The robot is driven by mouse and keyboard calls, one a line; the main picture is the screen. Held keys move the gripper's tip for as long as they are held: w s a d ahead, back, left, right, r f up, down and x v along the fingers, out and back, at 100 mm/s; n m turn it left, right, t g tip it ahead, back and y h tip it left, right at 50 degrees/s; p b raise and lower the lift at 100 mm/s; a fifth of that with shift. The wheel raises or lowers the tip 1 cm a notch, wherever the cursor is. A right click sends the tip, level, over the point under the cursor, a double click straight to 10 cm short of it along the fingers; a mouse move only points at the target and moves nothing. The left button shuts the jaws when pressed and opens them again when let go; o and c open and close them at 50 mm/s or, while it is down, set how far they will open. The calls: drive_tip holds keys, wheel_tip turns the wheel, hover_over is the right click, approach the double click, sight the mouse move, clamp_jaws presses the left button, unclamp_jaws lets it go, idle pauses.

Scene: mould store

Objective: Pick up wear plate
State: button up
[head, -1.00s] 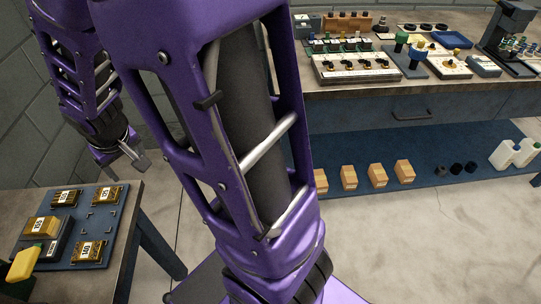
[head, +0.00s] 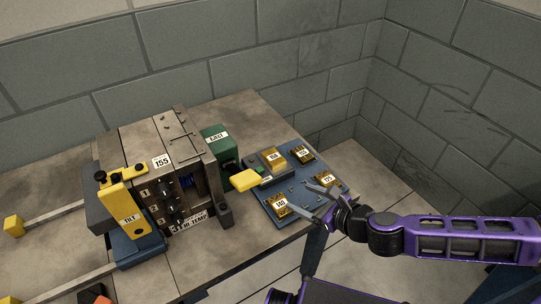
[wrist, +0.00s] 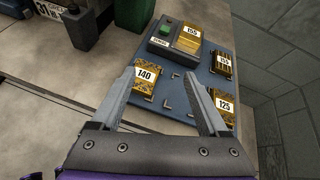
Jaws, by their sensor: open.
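No part is labelled wear plate. The likely ones are brass-coloured plates with white number tags on a blue board (wrist: 148,112). Plate 140 (wrist: 147,80) lies at the near left of the board, plate 125 (wrist: 224,107) at the right, plate 135 (wrist: 223,63) behind it. Plate 155 (wrist: 190,38) sits on a dark device with a green button. They also show in the head view, with plate 140 (head: 280,205) nearest the mould block. My gripper (wrist: 160,74) is open and empty above the board, its left finger beside plate 140 in the picture.
A mould block tagged 155 (head: 150,165) stands left of the board, with a yellow TILT lever (head: 126,212) and a green box (head: 217,145). A yellow handle (head: 245,180) juts toward the board. Corner brackets (wrist: 178,98) mark an empty spot. Block walls stand behind and right.

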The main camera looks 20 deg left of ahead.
wheel_tip(320, 180, up, 2)
drive_tip(key=w+r+m+t, duration=0.1)
drive_tip(key=w+m+t, duration=0.1)
drive_tip(key=w+m, duration=0.1)
drive_tip(key=b, duration=0.2)
approach(275, 158)
drive_tip(key=shift+w+a+f+m, duration=0.2)
drive_tip(key=shift+a, duration=0.3)
drive_tip(key=shift+w+a+f+m, duration=0.15)
drive_tip(key=shift+a+f+m, duration=0.1)
drive_tip(key=shift+a, duration=0.25)
drive_tip(key=shift+h, duration=0.3)
drive_tip(key=shift+b+x, duration=0.6)
drive_tip(key=shift+x, duration=2.3)
drive_tip(key=shift+w+d+r, duration=0.1)
drive_tip(key=shift+w+r, duration=0.05)
drive_tip(key=shift+r, duration=0.05)
clamp_jaws()
